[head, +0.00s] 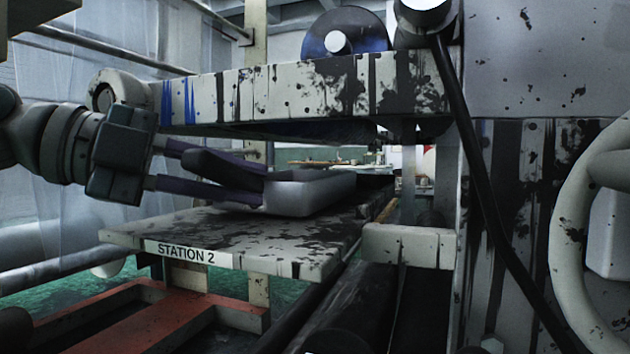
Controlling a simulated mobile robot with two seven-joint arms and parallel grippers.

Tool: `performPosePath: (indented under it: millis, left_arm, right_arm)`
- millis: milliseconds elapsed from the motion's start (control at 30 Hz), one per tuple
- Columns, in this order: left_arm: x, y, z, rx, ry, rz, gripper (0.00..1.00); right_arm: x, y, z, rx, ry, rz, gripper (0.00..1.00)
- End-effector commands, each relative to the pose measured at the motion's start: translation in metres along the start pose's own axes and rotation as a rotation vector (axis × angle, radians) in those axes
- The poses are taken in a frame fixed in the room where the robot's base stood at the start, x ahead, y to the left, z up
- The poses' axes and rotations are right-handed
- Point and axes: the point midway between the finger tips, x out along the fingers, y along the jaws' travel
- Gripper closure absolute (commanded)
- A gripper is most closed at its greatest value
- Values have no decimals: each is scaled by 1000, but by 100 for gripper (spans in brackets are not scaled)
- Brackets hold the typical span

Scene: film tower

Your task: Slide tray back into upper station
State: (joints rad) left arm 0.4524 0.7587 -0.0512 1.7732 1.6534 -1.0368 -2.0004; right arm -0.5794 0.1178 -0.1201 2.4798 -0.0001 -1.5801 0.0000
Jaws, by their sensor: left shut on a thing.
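A grey tray (312,192) rests on or just above a stained, pale platform (225,243) whose front edge is labelled "STATION 2". My left gripper (258,188) comes in from the left and is shut on the tray's near left end. The tray's far right end reaches toward the back of the platform, under the overhead beam. Whether the tray's underside touches the platform along its whole length cannot be told. My right gripper is not in view.
A thick, paint-spattered beam (270,95) crosses just above the tray, leaving a low gap. A black slanted bar (480,170) and a pale wheel (575,235) stand at the right. A red frame (150,315) lies below the platform.

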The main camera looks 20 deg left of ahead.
Motion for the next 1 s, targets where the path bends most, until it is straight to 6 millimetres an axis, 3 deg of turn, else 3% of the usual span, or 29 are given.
performPosePath:
  millis: [367,400,667,1000]
  left_arm:
    - [0,-1,0,2,0,-3,100]
    - [0,-1,0,2,0,-3,73]
    - [0,-1,0,1,0,-2,44]
    - [-5,1,0,-1,-2,1,43]
  right_arm:
    - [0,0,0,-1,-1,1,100]
    - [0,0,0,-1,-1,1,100]
    - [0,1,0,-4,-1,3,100]
    - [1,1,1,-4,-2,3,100]
